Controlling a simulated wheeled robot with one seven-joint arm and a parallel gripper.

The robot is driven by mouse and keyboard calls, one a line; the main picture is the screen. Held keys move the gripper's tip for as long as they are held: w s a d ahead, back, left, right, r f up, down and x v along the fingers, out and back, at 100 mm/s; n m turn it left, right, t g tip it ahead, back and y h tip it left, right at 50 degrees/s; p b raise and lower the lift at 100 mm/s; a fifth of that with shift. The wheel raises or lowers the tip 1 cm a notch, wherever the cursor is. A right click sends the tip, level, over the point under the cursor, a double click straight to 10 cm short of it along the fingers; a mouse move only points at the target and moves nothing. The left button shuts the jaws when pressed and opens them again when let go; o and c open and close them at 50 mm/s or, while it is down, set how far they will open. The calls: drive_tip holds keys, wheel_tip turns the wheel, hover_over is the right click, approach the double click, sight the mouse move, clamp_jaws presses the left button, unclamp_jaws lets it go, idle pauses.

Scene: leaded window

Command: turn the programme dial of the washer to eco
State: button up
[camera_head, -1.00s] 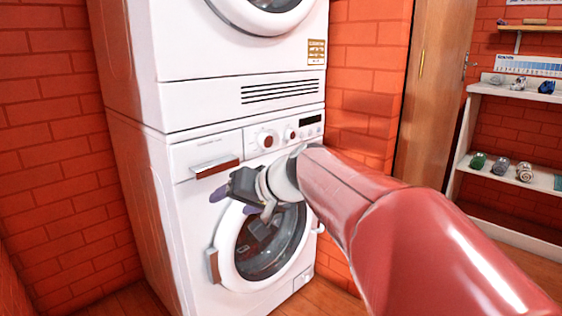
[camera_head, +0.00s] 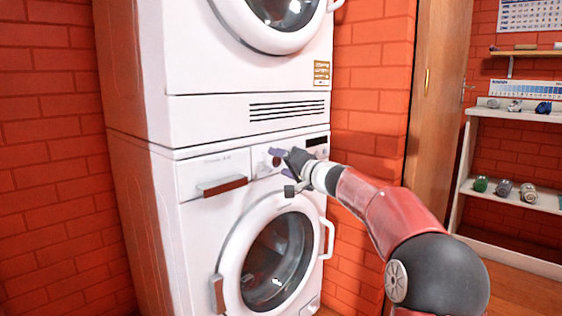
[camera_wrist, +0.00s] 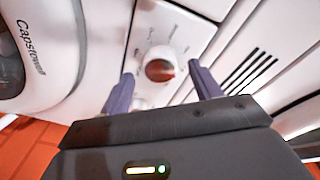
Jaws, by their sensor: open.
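The white washer (camera_head: 190,235) is the lower machine of a stack. Its programme dial (camera_head: 271,161) is partly hidden by my gripper in the head view. In the wrist view the dial (camera_wrist: 159,67) is a white knob with a reddish-brown face and marks around it; I cannot read its setting or find the eco mark. My gripper (camera_head: 283,166) is at the control panel, its fingers spread. In the wrist view my gripper (camera_wrist: 161,71) is open, one purple finger on each side of the dial. I cannot tell whether they touch it.
The washer's round door (camera_head: 272,262) is below my gripper, with a white bar handle (camera_head: 328,238) on its right. A brown drawer handle (camera_head: 222,186) juts out left of the panel. The upper machine (camera_head: 210,115) has a vent grille (camera_head: 287,110). A shelf (camera_head: 515,193) stands at right.

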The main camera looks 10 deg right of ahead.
drive_tip(key=shift+w+a, duration=0.25)
drive_tip(key=shift+w, duration=0.15)
drive_tip(key=shift+c, duration=0.4)
drive_tip(key=c, duration=0.9)
drive_tip(key=shift+m, duration=0.3)
